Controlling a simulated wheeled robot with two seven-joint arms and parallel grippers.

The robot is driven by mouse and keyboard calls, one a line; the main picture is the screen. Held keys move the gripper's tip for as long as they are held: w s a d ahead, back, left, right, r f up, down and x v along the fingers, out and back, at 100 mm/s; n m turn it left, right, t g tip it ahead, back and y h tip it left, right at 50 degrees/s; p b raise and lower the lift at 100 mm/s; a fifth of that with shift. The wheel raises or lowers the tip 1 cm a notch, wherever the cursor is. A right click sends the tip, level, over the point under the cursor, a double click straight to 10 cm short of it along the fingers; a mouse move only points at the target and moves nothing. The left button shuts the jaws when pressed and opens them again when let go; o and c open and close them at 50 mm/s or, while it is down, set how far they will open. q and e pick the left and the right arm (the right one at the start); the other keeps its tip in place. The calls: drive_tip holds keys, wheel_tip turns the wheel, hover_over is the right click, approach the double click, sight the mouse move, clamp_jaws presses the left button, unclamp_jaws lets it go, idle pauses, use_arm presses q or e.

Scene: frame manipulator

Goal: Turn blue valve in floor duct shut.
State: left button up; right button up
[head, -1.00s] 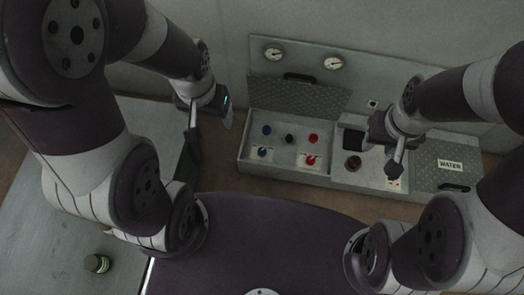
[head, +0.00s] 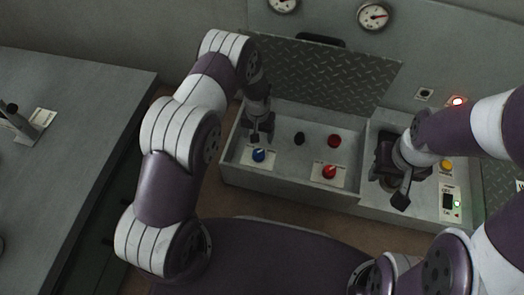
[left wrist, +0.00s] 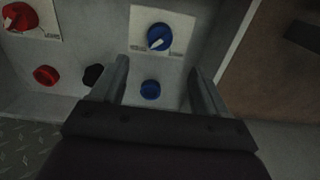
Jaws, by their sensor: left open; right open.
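The open floor duct (head: 310,118) holds a blue valve (head: 258,155) with a white pointer on a white label plate. The blue valve also shows in the left wrist view (left wrist: 158,38). A plain blue knob (left wrist: 150,89) sits between the spread fingers of my left gripper in that view; the gripper hides it in the head view. My left gripper (head: 260,136) is open, pointing down into the duct's left end. Whether it touches anything I cannot tell. My right gripper (head: 401,196) is open over the box right of the duct.
A black knob (head: 299,138), a red knob (head: 334,141) and a labelled red valve (head: 329,172) share the duct. Its tread-plate lid (head: 325,75) stands raised behind. Gauges (head: 373,16) and a lit red lamp (head: 457,101) are on the wall. A grey table (head: 75,120) stands left.

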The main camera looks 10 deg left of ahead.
sight(259, 152)
use_arm(q)
wheel_tip(259, 152, down, 12)
drive_tip(key=b, duration=0.8)
drive_tip(key=shift+f, duration=0.1)
drive_tip(key=c, duration=1)
